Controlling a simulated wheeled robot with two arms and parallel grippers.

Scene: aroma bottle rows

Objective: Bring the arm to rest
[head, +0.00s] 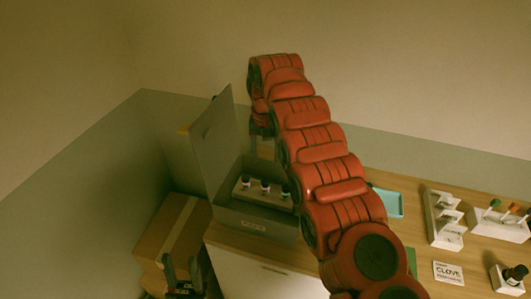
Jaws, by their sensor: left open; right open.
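My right arm (330,185), red and segmented, reaches from the bottom right up across the middle of the head view. Its gripper (262,146) hangs at the far end, above and behind the grey box, partly hidden by the arm and small in view; it is open, and I see nothing held in it. My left gripper (182,277) is dark, open and empty at the bottom edge, in front of the cardboard box, with its fingers pointing up.
The open grey box (232,217) holds a row of three small bottles (264,187), its lid (214,150) upright. The cardboard box (172,232) is left. Rightward stand a teal tray (388,203), a white stepped rack (441,222), a CLOVE card (448,272) and a dark bottle (515,274).

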